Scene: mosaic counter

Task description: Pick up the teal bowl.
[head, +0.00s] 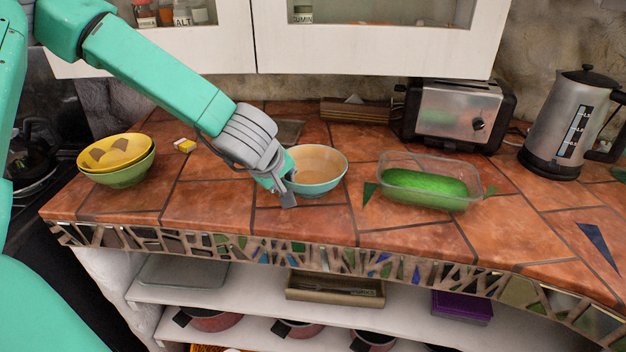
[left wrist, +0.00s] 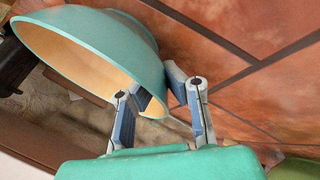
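The teal bowl (head: 318,176), teal outside with a tan inside, sits upright on the tiled counter near its middle. My left gripper (head: 287,188) is at the bowl's near left side, pointing down at the rim. In the left wrist view the bowl (left wrist: 110,35) fills the upper left, and its rim passes between the two fingers of my left gripper (left wrist: 160,95). One finger is on the inner side and the other close to the outer wall. A gap shows between the fingers. Contact is hard to judge. My right gripper is out of view.
A yellow bowl (head: 115,150) sits in a green bowl (head: 122,177) at the left. A clear container with green contents (head: 428,187) stands right of the teal bowl, with a toaster (head: 458,112) behind and a kettle (head: 568,125) farther right. Cabinets (head: 375,40) hang above.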

